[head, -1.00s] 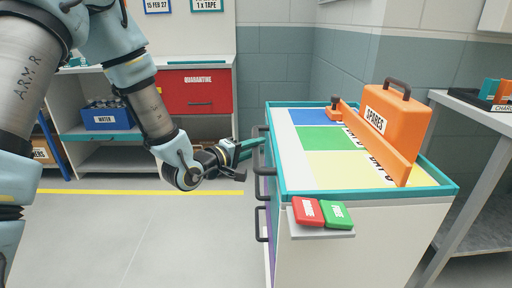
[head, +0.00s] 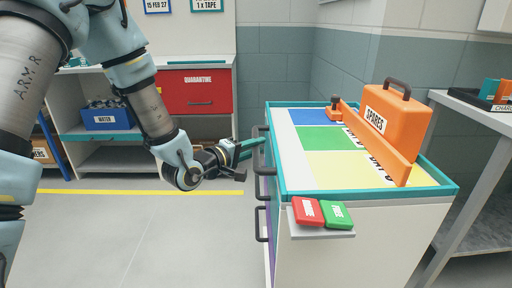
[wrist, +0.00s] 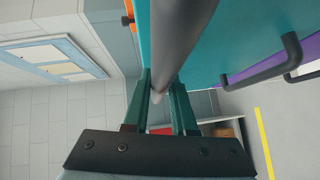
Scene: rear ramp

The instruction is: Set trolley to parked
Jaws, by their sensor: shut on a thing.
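The trolley (head: 360,232) is a pale cabinet with a teal rim and a top with white, blue, green and yellow areas. Dark handles (head: 261,222) stick out from its left side. My gripper (head: 256,143) reaches the upper part of that side from the left. In the wrist view my gripper (wrist: 160,88) is shut on a grey bar (wrist: 178,42), the trolley's upper handle, with a green finger on each side. A red pad (head: 307,211) and a green pad (head: 336,214) sit on a small front ledge; their labels are too small to read. The trolley's underside is out of view.
An orange case marked SPARES (head: 388,117) stands on the trolley top behind an orange rail. A grey bench (head: 478,118) stands close at the right. A yellow floor line (head: 130,192) crosses at the left, with clear floor (head: 150,240) in front.

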